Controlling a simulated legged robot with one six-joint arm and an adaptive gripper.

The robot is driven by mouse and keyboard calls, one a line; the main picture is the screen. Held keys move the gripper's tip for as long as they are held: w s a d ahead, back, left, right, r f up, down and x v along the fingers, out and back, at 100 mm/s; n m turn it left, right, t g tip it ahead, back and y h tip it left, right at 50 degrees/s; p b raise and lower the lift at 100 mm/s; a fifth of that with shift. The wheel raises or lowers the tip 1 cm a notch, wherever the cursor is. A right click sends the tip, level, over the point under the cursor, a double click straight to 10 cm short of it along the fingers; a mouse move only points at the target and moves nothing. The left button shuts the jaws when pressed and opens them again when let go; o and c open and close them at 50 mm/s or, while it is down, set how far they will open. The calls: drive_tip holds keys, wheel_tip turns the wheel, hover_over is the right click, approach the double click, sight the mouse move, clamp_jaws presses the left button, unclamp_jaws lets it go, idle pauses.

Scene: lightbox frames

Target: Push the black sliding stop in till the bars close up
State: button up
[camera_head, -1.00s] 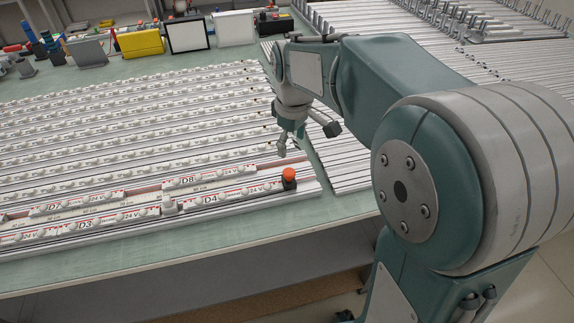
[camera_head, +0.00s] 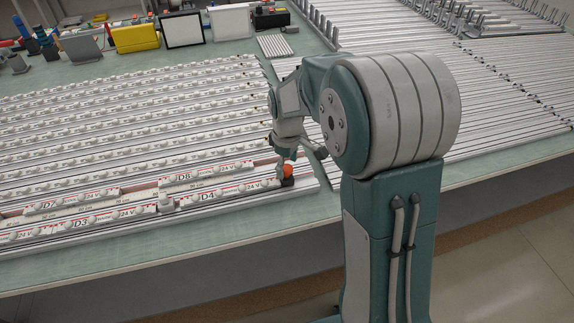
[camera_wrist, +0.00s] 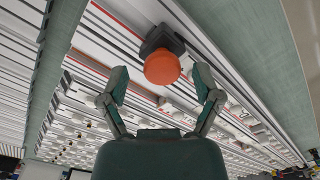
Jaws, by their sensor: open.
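The black sliding stop (camera_head: 288,182) with an orange knob (camera_head: 287,169) sits at the right end of the front rail on the table. In the wrist view the orange knob (camera_wrist: 162,67) and its black block (camera_wrist: 158,40) lie between and just beyond my open fingers. My gripper (camera_head: 284,168) is at the stop, its fingers spread on either side of the knob; contact cannot be told. White bars labelled D4 (camera_head: 240,189), D3 (camera_head: 80,222), D8 (camera_head: 200,173) and D7 (camera_head: 75,203) lie in the rails to the left, and gaps show between some of them.
Rows of white bars with round knobs (camera_head: 130,120) fill the table behind. Bare metal rails (camera_head: 480,110) lie to the right. The green table front edge (camera_head: 150,250) is clear. A yellow box (camera_head: 136,38) and frames stand at the back.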

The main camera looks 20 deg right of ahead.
drive_tip(key=shift+a+f, duration=0.2)
drive_tip(key=shift+a, duration=0.05)
drive_tip(key=shift+d, duration=0.2)
clamp_jaws()
drive_tip(key=shift+a, duration=1.25)
unclamp_jaws()
wheel_tip(320, 180, up, 12)
